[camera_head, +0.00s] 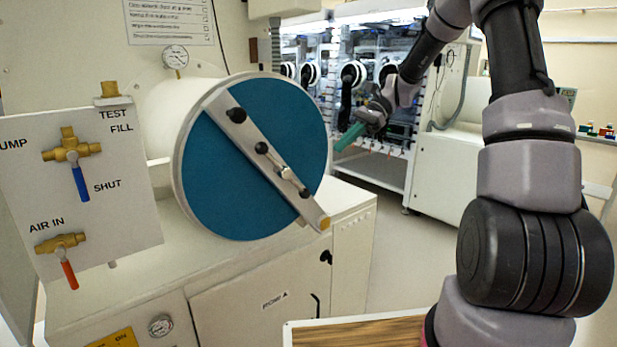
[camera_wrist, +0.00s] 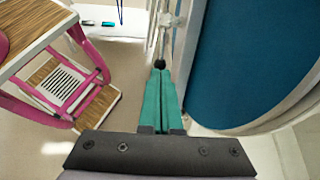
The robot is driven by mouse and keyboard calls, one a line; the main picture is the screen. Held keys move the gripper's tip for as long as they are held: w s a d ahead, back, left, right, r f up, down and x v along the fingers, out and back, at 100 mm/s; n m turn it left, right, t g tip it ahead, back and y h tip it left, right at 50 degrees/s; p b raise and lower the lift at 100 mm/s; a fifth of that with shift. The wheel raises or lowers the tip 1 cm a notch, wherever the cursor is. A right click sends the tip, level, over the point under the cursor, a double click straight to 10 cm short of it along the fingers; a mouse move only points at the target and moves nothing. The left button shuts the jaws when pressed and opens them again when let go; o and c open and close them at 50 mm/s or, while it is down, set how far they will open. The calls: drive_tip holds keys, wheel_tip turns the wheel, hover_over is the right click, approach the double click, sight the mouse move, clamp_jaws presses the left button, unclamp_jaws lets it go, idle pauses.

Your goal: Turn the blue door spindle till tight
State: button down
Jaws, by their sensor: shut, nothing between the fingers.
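The round blue door (camera_head: 215,170) has a pale rim and a grey diagonal bar (camera_head: 232,135) across its face. At the middle of the bar is the metal spindle (camera_head: 285,172), with a handle ending in black knobs. My gripper (camera_head: 341,147) has teal fingers, shut and empty, to the right of the door in the head view. In the wrist view my gripper (camera_wrist: 160,72) points along the side of the blue door (camera_wrist: 255,55), which fills the right. A black knob (camera_wrist: 159,64) shows just beyond the fingertips; I cannot tell whether they touch.
A valve panel (camera_head: 120,215) with blue and red levers stands left of the door. A white cabinet (camera_head: 240,310) lies below. A pink-framed step (camera_wrist: 75,85) with wood treads stands left in the wrist view. Open floor (camera_head: 385,250) shows right of the cabinet.

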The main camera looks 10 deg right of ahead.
drive_tip(key=r, duration=0.1)
approach(301, 192)
drive_tip(key=shift+t+h, duration=0.3)
drive_tip(key=shift+t, duration=0.1)
drive_tip(key=a, duration=0.2)
drive_tip(key=s+a+f, duration=0.1)
drive_tip(key=s+a, duration=0.1)
drive_tip(key=a, duration=0.1)
drive_tip(key=shift+s+a+f, duration=0.1)
drive_tip(key=shift+a+f, duration=0.25)
drive_tip(key=shift+f, duration=0.15)
